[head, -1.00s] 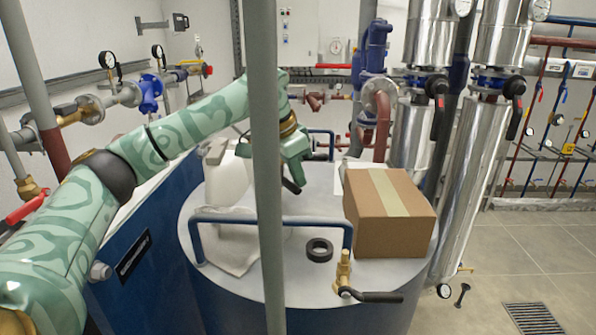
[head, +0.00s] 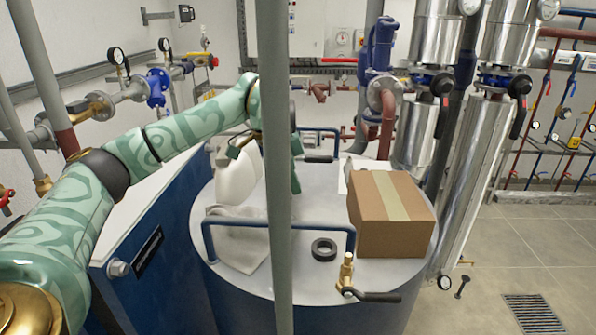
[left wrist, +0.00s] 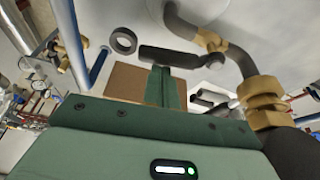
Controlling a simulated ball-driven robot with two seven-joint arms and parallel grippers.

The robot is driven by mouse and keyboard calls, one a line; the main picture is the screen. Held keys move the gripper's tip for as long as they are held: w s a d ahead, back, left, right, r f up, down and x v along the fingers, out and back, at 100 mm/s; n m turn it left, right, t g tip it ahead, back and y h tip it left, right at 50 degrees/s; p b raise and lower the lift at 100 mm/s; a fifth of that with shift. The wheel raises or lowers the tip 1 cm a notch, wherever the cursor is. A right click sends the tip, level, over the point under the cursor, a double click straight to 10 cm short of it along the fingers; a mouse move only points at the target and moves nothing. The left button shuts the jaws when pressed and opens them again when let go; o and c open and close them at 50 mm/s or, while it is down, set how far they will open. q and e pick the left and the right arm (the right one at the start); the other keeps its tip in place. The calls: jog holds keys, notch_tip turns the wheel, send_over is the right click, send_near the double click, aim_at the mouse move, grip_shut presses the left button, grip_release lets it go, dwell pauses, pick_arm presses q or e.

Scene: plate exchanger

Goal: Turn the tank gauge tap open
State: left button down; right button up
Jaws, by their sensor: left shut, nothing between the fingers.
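In the left wrist view a black lever (left wrist: 180,57) extends from a brass tap body (left wrist: 209,40) on a dark curved pipe with brass nuts (left wrist: 265,100); I take this as the tank gauge tap. In the head view its black lever (head: 318,159) shows at the back of the tank top, while the pole hides the rest. My left gripper (head: 295,180) is shut and empty, pointing down beside the lever, partly behind the pole. In the left wrist view its fingertips (left wrist: 161,72) are close to the lever; contact cannot be told. My right gripper is out of view.
A grey pole (head: 278,220) crosses in front of the tank (head: 310,275). On the tank top are a cardboard box (head: 390,225), a black ring (head: 323,249), a white jug (head: 238,180), a cloth (head: 238,240) and blue rails (head: 350,240). A brass valve (head: 347,272) stands in front.

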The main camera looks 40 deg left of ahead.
pick_arm(q)
jog(key=shift+s+a+p, duration=0.25)
jog(key=shift+s+p, duration=0.1)
jog(key=shift+p, duration=0.05)
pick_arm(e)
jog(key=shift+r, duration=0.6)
pick_arm(q)
jog(key=shift+s+a, duration=0.1)
jog(key=shift+a, duration=0.05)
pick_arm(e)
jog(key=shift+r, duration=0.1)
